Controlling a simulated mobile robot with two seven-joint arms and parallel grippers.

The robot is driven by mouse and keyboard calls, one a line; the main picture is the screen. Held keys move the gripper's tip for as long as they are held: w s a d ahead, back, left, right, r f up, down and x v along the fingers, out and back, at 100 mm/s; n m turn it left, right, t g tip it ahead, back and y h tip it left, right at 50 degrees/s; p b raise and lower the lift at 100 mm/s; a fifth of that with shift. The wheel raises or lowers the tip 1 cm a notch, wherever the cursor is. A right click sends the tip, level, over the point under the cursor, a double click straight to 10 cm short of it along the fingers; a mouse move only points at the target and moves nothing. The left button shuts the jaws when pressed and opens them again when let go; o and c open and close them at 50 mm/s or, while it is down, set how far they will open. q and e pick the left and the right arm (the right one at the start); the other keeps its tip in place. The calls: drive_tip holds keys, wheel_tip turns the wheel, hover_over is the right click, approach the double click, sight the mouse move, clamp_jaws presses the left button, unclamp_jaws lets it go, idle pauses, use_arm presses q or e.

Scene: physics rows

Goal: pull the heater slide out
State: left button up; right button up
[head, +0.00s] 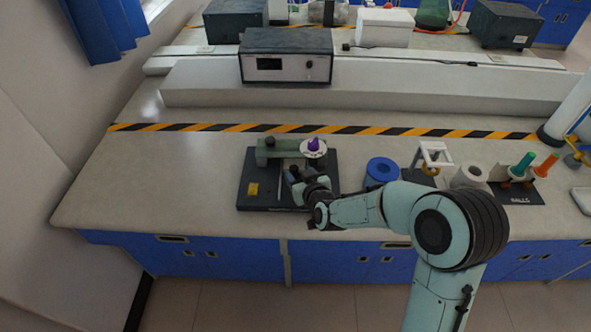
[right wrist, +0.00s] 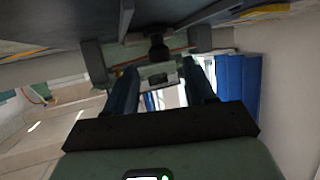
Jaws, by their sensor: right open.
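The heater apparatus stands on a dark base plate (head: 256,203) on the bench in the head view. It carries a grey-green bar (head: 268,155), a white disc (head: 314,153) with a purple piece (head: 313,144), and a small yellow block (head: 253,189). I cannot tell for sure which part is the slide. My right gripper (head: 291,174) reaches over the plate from the right and hides part of it. In the right wrist view its two fingers (right wrist: 161,72) are apart, with a dark round knob (right wrist: 158,47) just beyond them. No contact is visible. My left gripper is not in view.
A blue ring-shaped object (head: 381,170), a white frame (head: 433,154) and a white roll (head: 469,176) stand right of the plate. A striped tape line (head: 230,127) runs behind it. The bench left of the plate is clear.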

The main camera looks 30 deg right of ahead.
sight(294, 169)
drive_tip(key=shift+x, duration=1.75)
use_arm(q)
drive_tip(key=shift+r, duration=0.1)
